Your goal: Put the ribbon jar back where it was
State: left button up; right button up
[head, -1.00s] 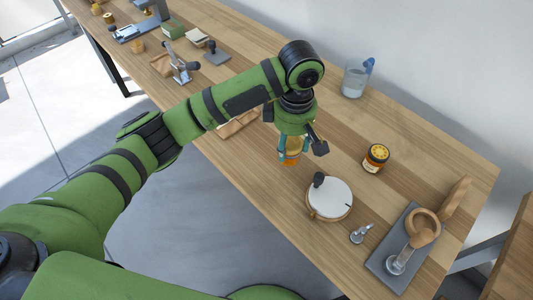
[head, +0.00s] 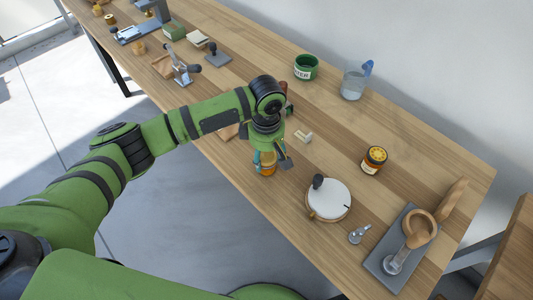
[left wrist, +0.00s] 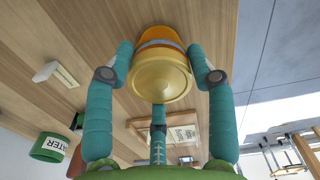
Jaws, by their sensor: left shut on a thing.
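My left gripper (head: 268,162) is shut on an amber jar (head: 268,169) near the table's front edge. In the left wrist view the jar (left wrist: 160,78) shows a gold lid, an orange body and a grey-blue band like a ribbon. The teal fingers stand on both sides of it. I cannot tell whether its base touches the table. A second jar (head: 374,160), amber with a yellow lid and a label, stands apart to the right on the table. My right gripper is not in view.
A round white-topped turntable (head: 329,199) stands right of the gripper. A grey board (head: 402,250) with a wooden ring is at the right. A framed label card (left wrist: 180,134) shows in the wrist view.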

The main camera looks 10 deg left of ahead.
aim_at(267, 155)
pick_arm(q)
jog(key=shift+f, duration=0.1)
jog(key=o, duration=1.5)
jog(key=shift+c, duration=0.2)
notch_tip(267, 155, up, 12)
jog(key=b, duration=0.1)
